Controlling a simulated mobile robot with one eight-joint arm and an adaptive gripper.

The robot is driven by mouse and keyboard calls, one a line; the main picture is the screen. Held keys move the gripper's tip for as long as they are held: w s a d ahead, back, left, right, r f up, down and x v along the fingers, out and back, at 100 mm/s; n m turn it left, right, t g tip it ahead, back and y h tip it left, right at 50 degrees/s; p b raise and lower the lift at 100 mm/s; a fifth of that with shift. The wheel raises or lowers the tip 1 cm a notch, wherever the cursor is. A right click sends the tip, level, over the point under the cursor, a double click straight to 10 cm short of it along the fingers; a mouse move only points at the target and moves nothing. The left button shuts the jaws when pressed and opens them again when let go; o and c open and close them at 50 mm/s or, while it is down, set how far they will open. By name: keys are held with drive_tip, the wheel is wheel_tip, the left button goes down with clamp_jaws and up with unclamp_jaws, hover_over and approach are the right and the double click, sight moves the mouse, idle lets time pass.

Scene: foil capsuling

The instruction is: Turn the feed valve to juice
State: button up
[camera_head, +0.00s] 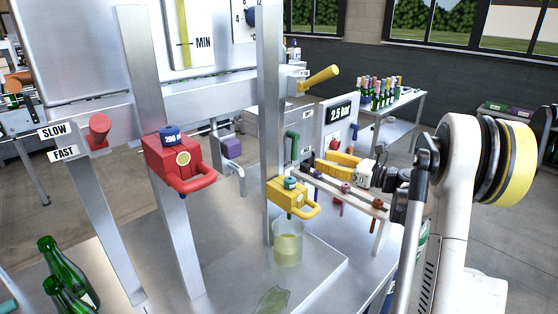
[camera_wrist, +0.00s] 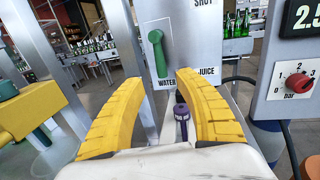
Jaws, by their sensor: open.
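The feed valve's green lever (camera_wrist: 157,55) is on a pale panel (camera_wrist: 184,40) in the wrist view. A partly cut "SHUT" label is at the top. The head view also shows a green lever (camera_head: 292,146) left of my gripper. My gripper (camera_wrist: 158,84) has its two yellow fingers apart, with nothing between them. The lever lies ahead of the gap, and I see no contact. In the head view my gripper (camera_head: 320,166) points left toward the panel.
A purple part (camera_wrist: 181,118) shows between the fingers, lower down. A red dial (camera_wrist: 298,82) marked bar is at right. A yellow tap (camera_head: 289,195), a glass beaker (camera_head: 288,244) and a red tap (camera_head: 178,162) stand nearby. A steel post (camera_head: 268,120) rises left of the panel.

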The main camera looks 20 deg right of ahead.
sight(294, 152)
drive_tip(key=b+x, duration=0.1)
drive_tip(key=x, duration=0.4)
drive_tip(key=b+x, duration=0.1)
drive_tip(key=x, duration=0.5)
drive_tip(key=shift+w+a+f+b, duration=0.1)
drive_tip(key=shift+w+f+b, duration=0.1)
drive_tip(key=shift+b, duration=0.1)
clamp_jaws()
